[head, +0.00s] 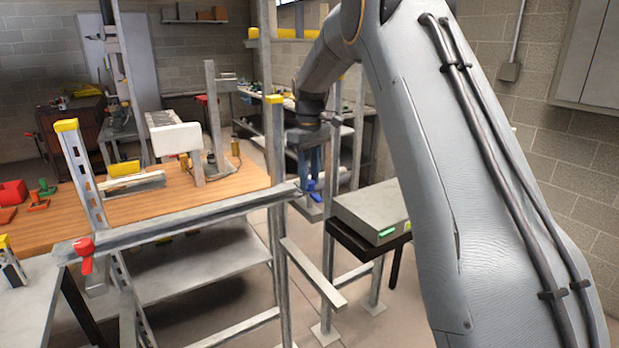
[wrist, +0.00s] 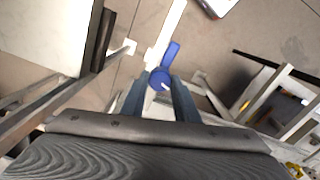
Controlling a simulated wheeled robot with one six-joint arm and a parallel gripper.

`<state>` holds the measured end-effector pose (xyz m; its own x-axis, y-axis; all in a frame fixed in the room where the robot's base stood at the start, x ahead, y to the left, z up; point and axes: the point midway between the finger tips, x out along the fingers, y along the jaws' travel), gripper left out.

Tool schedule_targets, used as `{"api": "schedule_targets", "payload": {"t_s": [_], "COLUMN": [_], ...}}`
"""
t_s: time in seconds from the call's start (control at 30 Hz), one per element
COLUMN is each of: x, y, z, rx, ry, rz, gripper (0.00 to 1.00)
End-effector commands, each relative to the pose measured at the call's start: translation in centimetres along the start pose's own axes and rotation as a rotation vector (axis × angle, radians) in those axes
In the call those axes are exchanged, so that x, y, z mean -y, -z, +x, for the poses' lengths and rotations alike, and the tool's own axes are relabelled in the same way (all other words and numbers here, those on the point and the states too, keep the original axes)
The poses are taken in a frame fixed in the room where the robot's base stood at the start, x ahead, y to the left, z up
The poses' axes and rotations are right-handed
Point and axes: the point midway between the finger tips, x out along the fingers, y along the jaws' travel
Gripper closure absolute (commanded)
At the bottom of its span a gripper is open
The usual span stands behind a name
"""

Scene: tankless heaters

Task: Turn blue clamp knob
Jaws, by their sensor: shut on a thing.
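The blue clamp knob (wrist: 159,80) is in the middle of the wrist view, with a round hub and a lever reaching up and to the right. My gripper (wrist: 160,88) has one finger on each side of the hub and is shut on it. In the head view the blue knob (head: 309,190) is small, just below my gripper (head: 309,172), right of the end of the grey metal bar (head: 190,222). A red clamp knob (head: 85,254) is at the bar's left end. My arm hides much of the right side.
A grey box (head: 372,208) with a green part stands on a dark stand right of the knob. Upright metal frame posts (head: 278,200) stand close to my gripper. A wooden workbench (head: 225,187) is at the left. Bare floor shows below.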

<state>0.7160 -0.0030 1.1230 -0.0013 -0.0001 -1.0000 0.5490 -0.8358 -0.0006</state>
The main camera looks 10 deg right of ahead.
Motion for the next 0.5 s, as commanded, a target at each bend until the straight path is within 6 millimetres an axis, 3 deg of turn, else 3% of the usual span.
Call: {"api": "schedule_targets", "payload": {"t_s": [0.2, 0.23, 0.33, 0.5], "x": [-0.13, -0.13, -0.11, -0.07], "y": [0.03, 0.03, 0.03, 0.02], "z": [-0.23, -0.23, -0.2, -0.11], "rx": [-0.003, -0.003, -0.003, -0.002], "ry": [-0.003, -0.003, -0.003, -0.002], "rz": [0.001, 0.001, 0.001, 0.001], "gripper": [0.95, 0.71, 0.54, 0.54]}}
